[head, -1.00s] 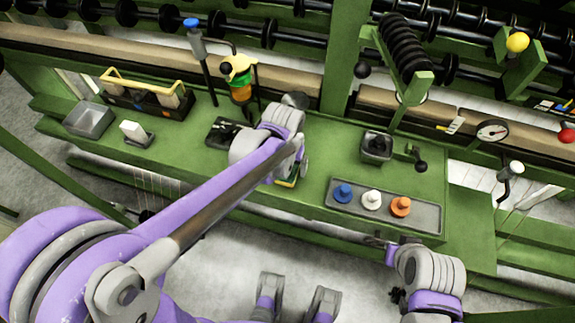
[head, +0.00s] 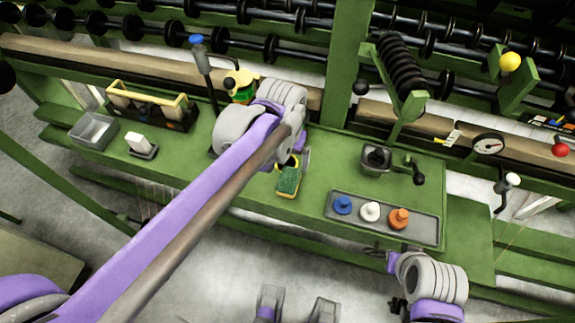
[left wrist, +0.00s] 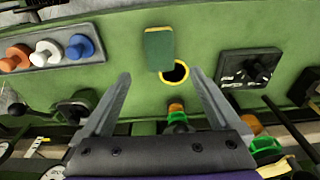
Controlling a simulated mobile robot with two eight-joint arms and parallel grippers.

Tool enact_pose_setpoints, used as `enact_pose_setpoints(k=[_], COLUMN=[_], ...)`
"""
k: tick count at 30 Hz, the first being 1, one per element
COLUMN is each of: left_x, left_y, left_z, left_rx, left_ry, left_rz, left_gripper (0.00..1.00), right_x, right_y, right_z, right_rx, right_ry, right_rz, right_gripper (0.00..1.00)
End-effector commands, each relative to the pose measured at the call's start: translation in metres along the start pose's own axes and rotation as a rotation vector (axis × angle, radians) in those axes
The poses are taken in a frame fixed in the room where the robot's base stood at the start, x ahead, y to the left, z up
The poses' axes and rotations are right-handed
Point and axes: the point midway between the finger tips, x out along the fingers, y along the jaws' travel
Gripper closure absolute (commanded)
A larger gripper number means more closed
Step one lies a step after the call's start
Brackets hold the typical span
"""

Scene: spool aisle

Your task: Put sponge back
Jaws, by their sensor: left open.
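A green sponge with a yellow underside (head: 289,183) lies on the green counter (head: 240,186) near its front edge. It also shows in the left wrist view (left wrist: 159,48), beside a dark round opening with a yellow rim (left wrist: 176,72). My left gripper (left wrist: 160,78) is open and empty. In the wrist view the sponge appears beyond its fingertips, roughly between their lines. In the head view my left arm covers most of that gripper. My right gripper (head: 377,252) is low by the counter's front edge, small and unclear.
A grey tray (head: 428,230) holds blue, white and orange knobs. A grey metal bin (head: 94,130), a white block on a dark base (head: 140,145) and a yellow-handled caddy (head: 150,108) stand at left. A dark cup (head: 376,159) stands at right.

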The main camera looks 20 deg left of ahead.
Motion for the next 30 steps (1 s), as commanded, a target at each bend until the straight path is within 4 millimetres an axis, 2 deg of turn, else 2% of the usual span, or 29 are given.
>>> enact_pose_setpoints(k=[5, 8, 11, 14, 18, 21, 25, 30], left_x=[-0.009, -0.008, -0.004, 0.004, 0.022, 0.035, 0.046, 0.049], left_y=[0.000, -0.005, -0.016, -0.031, -0.047, -0.054, -0.059, -0.060], left_z=[0.001, 0.009, 0.031, 0.064, 0.108, 0.131, 0.148, 0.151], left_rx=[0.000, -0.003, -0.010, -0.018, -0.029, -0.032, -0.035, -0.035], left_ry=[0.001, 0.016, 0.059, 0.124, 0.217, 0.269, 0.307, 0.318], left_rz=[0.000, 0.002, 0.004, 0.005, 0.001, -0.005, -0.011, -0.013], left_gripper=[0.04, 0.04, 0.04, 0.04, 0.04, 0.04, 0.04, 0.04], right_x=[-0.001, -0.001, -0.001, -0.001, -0.001, -0.001, -0.001, -0.001], right_y=[0.000, 0.000, 0.000, 0.000, 0.000, 0.000, 0.000, 0.000], right_z=[-0.001, -0.001, -0.001, -0.001, -0.001, -0.001, -0.001, -0.001], right_rx=[0.000, 0.000, 0.000, 0.000, 0.000, 0.000, 0.000, 0.000], right_ry=[0.000, 0.000, 0.000, 0.000, 0.000, 0.000, 0.000, 0.000], right_rz=[0.000, 0.000, 0.000, 0.000, 0.000, 0.000, 0.000, 0.000], right_gripper=[1.00, 1.00, 1.00, 1.00, 1.00, 1.00, 1.00, 1.00])
